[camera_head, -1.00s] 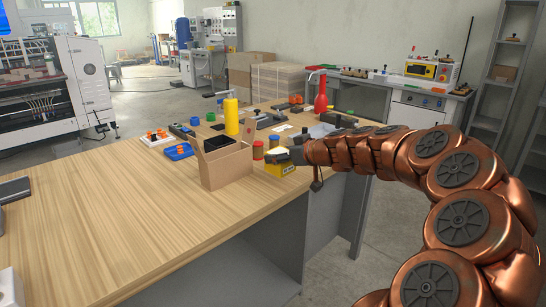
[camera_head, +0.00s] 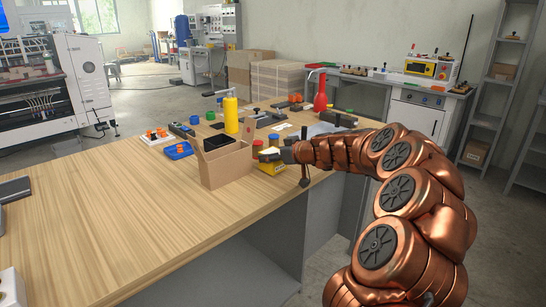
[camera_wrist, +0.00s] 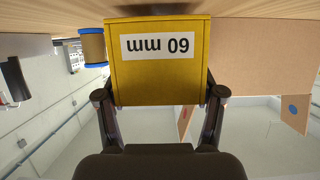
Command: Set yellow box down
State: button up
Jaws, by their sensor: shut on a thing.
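The yellow box (camera_head: 272,168) is at the table's right edge, just right of the open cardboard box (camera_head: 225,166). My gripper (camera_head: 270,155) is shut on it. In the wrist view, which is upside down, the yellow box (camera_wrist: 160,75) fills the middle between the two fingers of my gripper (camera_wrist: 160,96) and bears a white "60 mm" label. The end of the box facing the wooden table (camera_wrist: 250,8) is close to the surface; I cannot tell whether it touches. Part of the box is hidden behind my gripper in the head view.
A red jar (camera_head: 257,148) and a blue-lidded jar (camera_head: 273,140) stand close behind my gripper. A yellow bottle (camera_head: 231,113), a blue tray (camera_head: 179,151) and a red bottle (camera_head: 320,92) stand farther back. The table's left and front area is bare.

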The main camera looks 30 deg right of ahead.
jog(key=shift+f, duration=0.3)
jog(key=shift+f+b, duration=0.15)
jog(key=shift+b, duration=0.15)
jog(key=o, duration=1.2)
jog(key=shift+o, duration=0.2)
jog(key=shift+r+p, duration=0.3)
jog(key=shift+p, duration=0.1)
jog(key=b+v, duration=0.1)
jog(key=v, duration=1.1)
jog(key=shift+f, duration=0.2)
